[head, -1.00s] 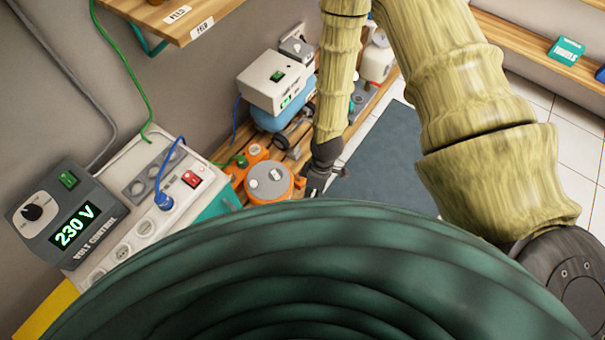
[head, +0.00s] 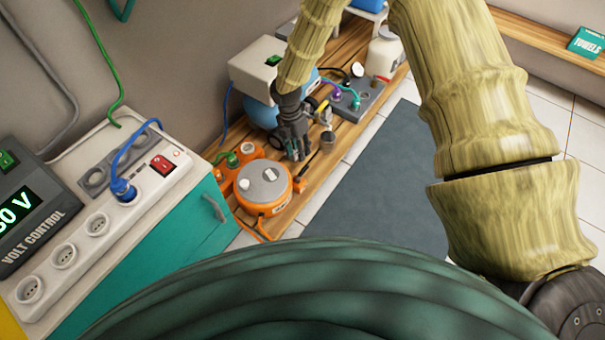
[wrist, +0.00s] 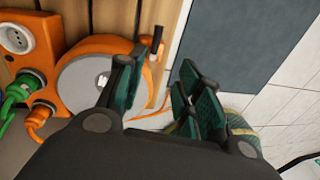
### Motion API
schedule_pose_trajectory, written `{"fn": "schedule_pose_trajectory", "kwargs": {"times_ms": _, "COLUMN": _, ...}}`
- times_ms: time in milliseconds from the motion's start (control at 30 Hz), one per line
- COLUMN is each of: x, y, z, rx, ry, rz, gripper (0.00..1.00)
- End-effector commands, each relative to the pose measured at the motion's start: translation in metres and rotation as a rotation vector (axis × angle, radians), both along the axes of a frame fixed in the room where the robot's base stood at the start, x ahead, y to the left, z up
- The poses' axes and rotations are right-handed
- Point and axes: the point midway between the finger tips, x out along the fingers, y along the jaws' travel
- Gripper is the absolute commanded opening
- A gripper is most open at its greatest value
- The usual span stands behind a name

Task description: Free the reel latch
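The orange reel (head: 279,203) with a grey round face stands on the wooden boards beside the teal cabinet. In the wrist view the reel (wrist: 70,84) fills the upper left. A small dark upright lever (wrist: 156,36) shows at the reel's right edge; I cannot tell for sure that it is the latch. My gripper (head: 295,148) points down just behind and right of the reel in the head view. In the wrist view my gripper (wrist: 162,88) is open, with a clear gap between its dark green-padded fingers. The left finger overlaps the reel's edge; nothing is held.
An orange socket box (wrist: 22,40) with a green plug adjoins the reel. A white-topped cabinet (head: 150,190) with sockets stands at left. A white-and-blue machine (head: 257,70) and small bottles sit behind my gripper. A grey mat (head: 385,190) lies at right.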

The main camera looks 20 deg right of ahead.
Motion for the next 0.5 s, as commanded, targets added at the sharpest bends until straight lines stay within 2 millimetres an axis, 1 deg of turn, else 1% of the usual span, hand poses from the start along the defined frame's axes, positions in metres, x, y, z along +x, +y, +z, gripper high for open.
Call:
{"fn": "schedule_pose_trajectory", "kwargs": {"times_ms": 33, "x": 0.007, "y": -0.001, "z": -0.005, "rx": -0.006, "ry": -0.003, "rz": 0.023, "gripper": 0.35}}
{"fn": "schedule_pose_trajectory", "kwargs": {"times_ms": 200, "x": 0.016, "y": -0.004, "z": -0.003, "rx": -0.018, "ry": -0.002, "rz": 0.071, "gripper": 0.35}}
{"fn": "schedule_pose_trajectory", "kwargs": {"times_ms": 367, "x": 0.015, "y": -0.005, "z": -0.009, "rx": -0.019, "ry": -0.001, "rz": 0.076, "gripper": 0.35}}
{"fn": "schedule_pose_trajectory", "kwargs": {"times_ms": 500, "x": 0.013, "y": -0.007, "z": -0.024, "rx": -0.020, "ry": 0.000, "rz": 0.075, "gripper": 0.35}}
